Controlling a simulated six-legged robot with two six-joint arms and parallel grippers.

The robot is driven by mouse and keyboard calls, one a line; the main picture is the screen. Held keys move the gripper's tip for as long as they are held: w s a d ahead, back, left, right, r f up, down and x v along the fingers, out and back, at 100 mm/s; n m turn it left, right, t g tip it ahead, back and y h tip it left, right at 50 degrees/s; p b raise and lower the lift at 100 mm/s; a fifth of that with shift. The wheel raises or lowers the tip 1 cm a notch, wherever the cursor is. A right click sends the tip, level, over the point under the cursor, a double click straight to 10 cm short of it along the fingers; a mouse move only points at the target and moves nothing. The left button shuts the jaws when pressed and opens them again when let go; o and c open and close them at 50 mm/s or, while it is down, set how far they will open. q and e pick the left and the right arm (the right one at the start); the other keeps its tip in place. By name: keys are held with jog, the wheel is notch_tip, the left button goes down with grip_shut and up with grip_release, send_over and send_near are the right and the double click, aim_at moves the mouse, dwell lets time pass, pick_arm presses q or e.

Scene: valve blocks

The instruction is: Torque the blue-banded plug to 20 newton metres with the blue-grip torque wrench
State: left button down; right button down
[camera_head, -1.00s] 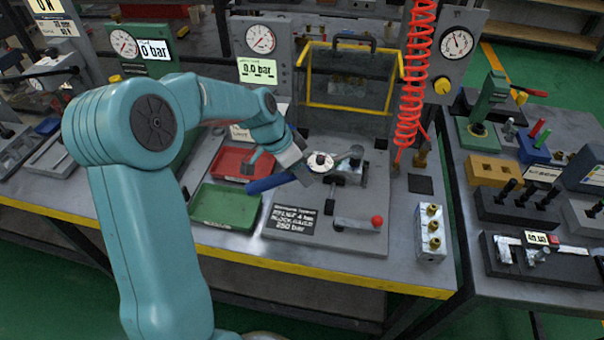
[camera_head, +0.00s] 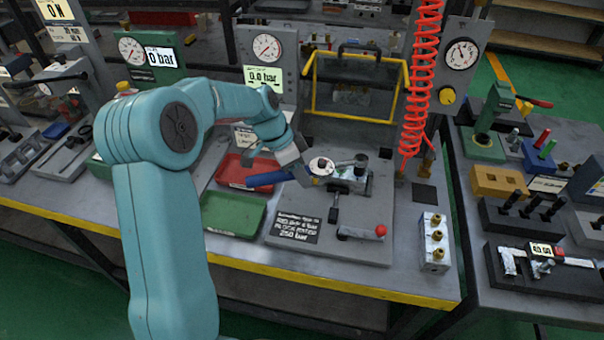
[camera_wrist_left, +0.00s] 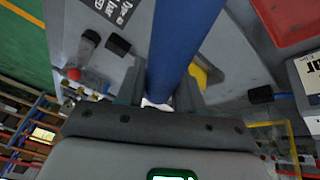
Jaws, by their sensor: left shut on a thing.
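The blue-grip torque wrench (camera_head: 267,179) lies nearly level across the bench, its round dial (camera_head: 322,166) just right of my left gripper. Its head end reaches the top of the metal valve block (camera_head: 350,183) on the grey fixture plate. My left gripper (camera_head: 301,172) is shut on the wrench between the blue grip and the dial. In the left wrist view the blue grip (camera_wrist_left: 181,40) runs up from between the fingers (camera_wrist_left: 158,97). The blue-banded plug cannot be made out; the wrench head covers the block's top. My right gripper is not in view.
A red tray (camera_head: 236,178) and a green tray (camera_head: 233,213) lie left of the fixture. A red-knobbed lever (camera_head: 365,233) is in front of the block. A yellow-framed guard (camera_head: 358,87) stands behind, and a red coiled hose (camera_head: 424,80) hangs at right.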

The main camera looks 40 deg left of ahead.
pick_arm(q)
jog(key=shift+w+a+r+m, duration=0.1)
jog(key=shift+w+a+m, duration=0.25)
jog(key=shift+a+m, duration=0.25)
jog(key=shift+w+p, duration=0.1)
jog(key=shift+p, duration=0.2)
jog(key=shift+d+b, duration=0.15)
jog(key=shift+b, duration=0.2)
jog(key=shift+s+d+n+b, duration=0.5)
jog(key=shift+d+n+b, duration=0.1)
jog(key=shift+n+b, duration=0.15)
jog(key=shift+s+d, duration=0.15)
jog(key=shift+d, duration=0.1)
